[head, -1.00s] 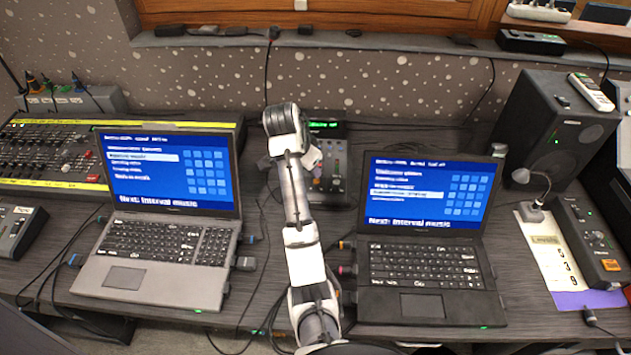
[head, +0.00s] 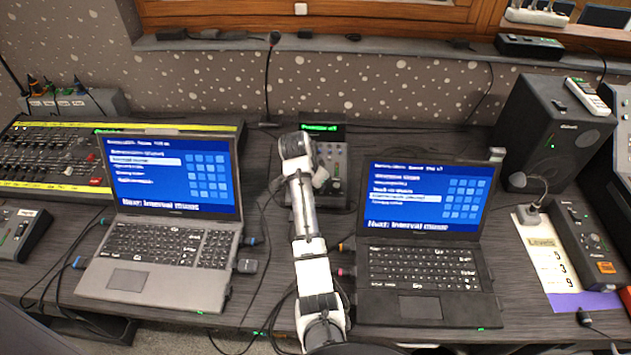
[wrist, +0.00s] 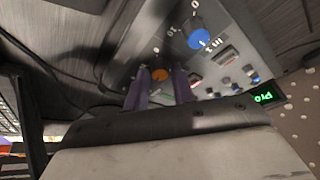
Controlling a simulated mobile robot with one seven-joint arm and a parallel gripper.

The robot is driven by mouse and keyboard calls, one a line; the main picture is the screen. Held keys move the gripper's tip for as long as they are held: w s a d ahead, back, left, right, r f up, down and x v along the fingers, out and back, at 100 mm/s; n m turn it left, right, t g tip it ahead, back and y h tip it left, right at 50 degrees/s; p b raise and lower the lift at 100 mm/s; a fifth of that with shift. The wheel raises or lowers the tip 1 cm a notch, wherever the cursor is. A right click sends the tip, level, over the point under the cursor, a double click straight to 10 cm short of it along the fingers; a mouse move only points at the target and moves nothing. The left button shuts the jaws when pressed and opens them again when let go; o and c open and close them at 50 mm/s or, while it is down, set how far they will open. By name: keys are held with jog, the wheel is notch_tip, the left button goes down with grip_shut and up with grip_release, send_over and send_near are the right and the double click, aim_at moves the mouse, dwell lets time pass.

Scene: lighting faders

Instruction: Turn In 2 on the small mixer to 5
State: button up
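A small console with a green display (head: 322,130) stands between the two laptops in the head view; it matches the panel in the wrist view. There it has an orange knob (wrist: 160,74), a blue knob (wrist: 203,38) and several smaller knobs. In the head view my gripper (head: 320,180) is over the console, largely hidden by my arm.
A grey laptop (head: 165,255) stands to the left and a black laptop (head: 425,265) to the right. Cables (head: 268,200) run beside my arm. A large mixing desk (head: 50,150) is at far left. A lamp, a levels card (head: 545,255) and another control box (head: 592,240) are at right.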

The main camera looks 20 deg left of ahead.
grip_shut()
jog(key=shift+n, duration=0.5)
jog(key=n+y, duration=0.1)
jog(key=n, duration=0.2)
jog(key=shift+d, duration=0.1)
jog(key=n+y, duration=0.1)
jog(key=n, duration=0.2)
jog(key=shift+d+n, duration=0.1)
jog(key=shift+n, duration=0.2)
jog(key=n+y, duration=0.1)
jog(key=n, duration=0.4)
jog(key=shift+n+y, duration=0.3)
jog(key=shift+y, duration=0.1)
jog(key=shift+w+d+n+g+y, duration=0.1)
jog(key=shift+n+g+y, duration=0.2)
jog(key=shift+n, duration=0.75)
jog(key=shift+n+g+y, duration=0.1)
jog(key=shift+n+g, duration=0.3)
jog(key=shift+n, duration=0.65)
